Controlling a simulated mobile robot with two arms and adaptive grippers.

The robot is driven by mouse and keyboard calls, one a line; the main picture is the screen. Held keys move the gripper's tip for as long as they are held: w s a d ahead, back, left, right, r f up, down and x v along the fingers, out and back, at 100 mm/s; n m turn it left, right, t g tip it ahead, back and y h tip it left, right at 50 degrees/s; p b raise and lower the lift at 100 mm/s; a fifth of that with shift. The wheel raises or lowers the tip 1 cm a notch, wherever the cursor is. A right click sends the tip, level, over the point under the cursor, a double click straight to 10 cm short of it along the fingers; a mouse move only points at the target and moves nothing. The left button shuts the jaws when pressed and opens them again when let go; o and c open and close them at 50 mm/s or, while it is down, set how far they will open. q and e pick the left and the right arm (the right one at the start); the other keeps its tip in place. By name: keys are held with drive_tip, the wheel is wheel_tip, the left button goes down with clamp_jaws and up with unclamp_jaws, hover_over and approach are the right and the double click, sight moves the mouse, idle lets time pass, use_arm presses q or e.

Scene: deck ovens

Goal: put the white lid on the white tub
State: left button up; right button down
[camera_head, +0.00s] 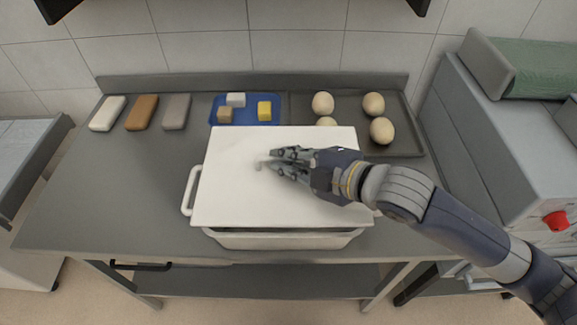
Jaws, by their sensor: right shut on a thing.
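The white lid (235,195) is a flat slab in the middle of the table, above the white tub (285,240). It covers most of the tub from this view. The tub's front wall shows below the lid's near edge, and a white handle (188,190) sticks out at the left. A dark gap shows between lid and tub at the front, so I cannot tell whether the lid touches the rim. My right gripper (272,160) reaches in from the right and is shut on the lid's small knob (259,166). My left gripper is not in view.
A blue tray (245,119) with several small blocks stands behind the lid. A dark tray (412,149) with several round pale balls is at the back right. White (108,113), brown (142,112) and grey (176,111) blocks lie at the back left. The table's front left is clear.

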wheel_tip(320, 180, down, 3)
drive_tip(key=shift+f+p, duration=0.1)
drive_tip(key=shift+p, duration=0.25)
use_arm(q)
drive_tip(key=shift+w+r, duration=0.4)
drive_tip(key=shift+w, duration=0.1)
use_arm(e)
drive_tip(key=shift+f, duration=0.15)
drive_tip(key=shift+f, duration=0.3)
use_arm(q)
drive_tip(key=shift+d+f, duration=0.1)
use_arm(e)
drive_tip(key=c, duration=1.7)
unclamp_jaws()
drive_tip(key=shift+o, duration=0.2)
